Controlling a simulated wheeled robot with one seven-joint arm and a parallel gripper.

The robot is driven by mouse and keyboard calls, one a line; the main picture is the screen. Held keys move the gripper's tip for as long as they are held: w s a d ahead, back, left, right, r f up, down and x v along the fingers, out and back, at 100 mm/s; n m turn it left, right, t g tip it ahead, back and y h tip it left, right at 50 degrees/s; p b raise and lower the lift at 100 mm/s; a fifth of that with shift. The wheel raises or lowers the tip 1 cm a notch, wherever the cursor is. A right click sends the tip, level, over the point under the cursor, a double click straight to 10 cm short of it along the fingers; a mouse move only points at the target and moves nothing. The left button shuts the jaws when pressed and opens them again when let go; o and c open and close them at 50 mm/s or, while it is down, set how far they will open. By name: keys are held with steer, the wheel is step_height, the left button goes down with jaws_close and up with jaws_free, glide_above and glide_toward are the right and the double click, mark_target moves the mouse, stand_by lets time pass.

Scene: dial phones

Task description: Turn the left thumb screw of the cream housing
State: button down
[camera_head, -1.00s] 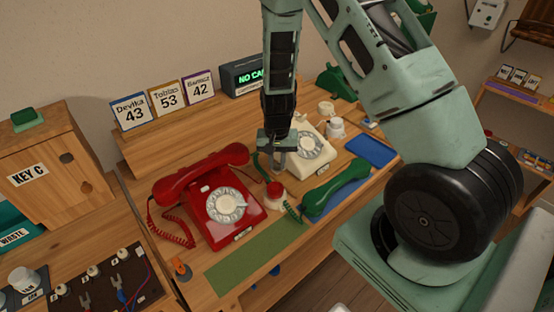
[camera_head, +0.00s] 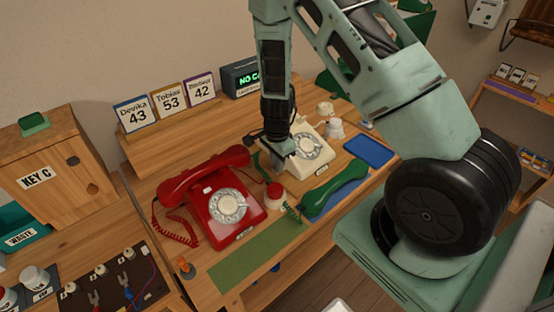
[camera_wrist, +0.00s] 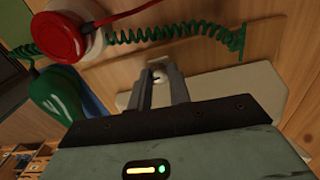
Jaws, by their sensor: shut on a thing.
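The cream housing (camera_head: 321,163) is the body of a cream dial phone on the desk, with its dial facing up. My gripper (camera_head: 284,153) is at its left side in the head view. In the wrist view the cream housing (camera_wrist: 250,88) lies beyond and right of the fingers. My gripper's two fingers (camera_wrist: 160,76) are close together there, shut on a small pale thumb screw (camera_wrist: 158,70) at the housing's edge. Most of the screw is hidden between the fingertips. In the head view the gripper hides the screw.
A red phone (camera_head: 211,195) stands left of the cream one. A red-topped button (camera_head: 274,193) and a green handset (camera_head: 335,190) with a coiled cord lie in front. The cord (camera_wrist: 180,32) crosses near the fingers. A blue mat (camera_head: 370,150) lies right.

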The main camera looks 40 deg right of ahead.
steer(key=shift+m+p, duration=0.35)
steer(key=shift+m, duration=0.75)
steer(key=c, duration=1.3)
jaws_free()
step_height(320, 180, up, 17)
steer(key=shift+r+p, duration=0.2)
steer(key=shift+p, duration=0.2)
